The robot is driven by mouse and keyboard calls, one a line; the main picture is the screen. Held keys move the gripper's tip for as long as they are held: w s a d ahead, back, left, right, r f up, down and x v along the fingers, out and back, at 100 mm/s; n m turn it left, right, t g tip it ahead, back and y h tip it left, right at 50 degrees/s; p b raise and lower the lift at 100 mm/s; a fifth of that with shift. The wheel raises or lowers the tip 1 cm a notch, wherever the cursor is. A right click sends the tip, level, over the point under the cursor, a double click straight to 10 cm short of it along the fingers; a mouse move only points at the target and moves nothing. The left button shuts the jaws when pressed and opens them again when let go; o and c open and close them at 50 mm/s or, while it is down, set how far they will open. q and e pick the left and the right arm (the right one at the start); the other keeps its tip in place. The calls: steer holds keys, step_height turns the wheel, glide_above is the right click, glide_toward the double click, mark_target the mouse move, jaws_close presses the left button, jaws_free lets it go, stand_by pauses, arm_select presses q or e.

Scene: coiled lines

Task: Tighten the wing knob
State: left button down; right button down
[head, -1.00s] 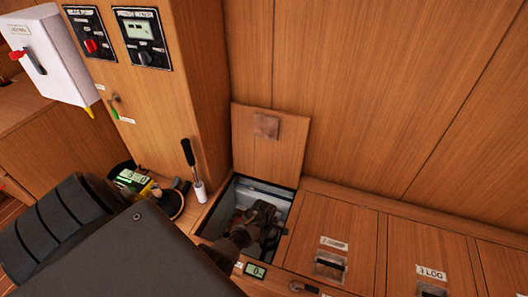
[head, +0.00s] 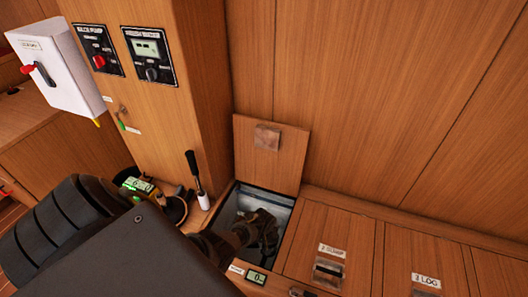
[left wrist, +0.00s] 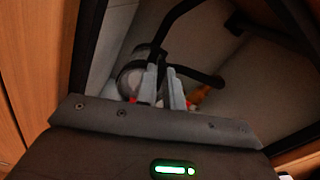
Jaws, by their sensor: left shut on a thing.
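My left gripper (head: 262,230) reaches down into an open locker (head: 232,205) in the wooden bench. In the left wrist view its two grey fingers (left wrist: 163,88) are closed on a small part, with bits of red (left wrist: 188,104) beside them. The part appears to be the wing knob, but the fingers and palm hide most of it. A round, clear-looking bowl (left wrist: 128,82) is just left of the fingers. A dark curved hose (left wrist: 183,18) runs above and behind them. My right gripper is not in view.
The locker's raised lid (head: 270,165) leans against the wall behind. The locker walls stand close around my gripper. A black-handled lever (head: 195,175) stands at the locker's left. Shut, labelled hatches (head: 320,240) lie to the right.

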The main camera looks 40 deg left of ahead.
arm_select(q)
steer(key=m, duration=0.2)
steer(key=shift+s+m, duration=0.1)
steer(key=shift+m, duration=0.3)
steer(key=shift+a+m+p, duration=0.15)
steer(key=shift+m+p, duration=0.15)
steer(key=shift+m, duration=1.5)
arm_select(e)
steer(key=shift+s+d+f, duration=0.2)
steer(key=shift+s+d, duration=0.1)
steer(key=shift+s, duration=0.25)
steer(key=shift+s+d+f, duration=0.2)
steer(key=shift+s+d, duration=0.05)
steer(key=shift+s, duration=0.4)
arm_select(q)
steer(key=c, duration=1.5)
jaws_free()
steer(key=shift+r, duration=0.15)
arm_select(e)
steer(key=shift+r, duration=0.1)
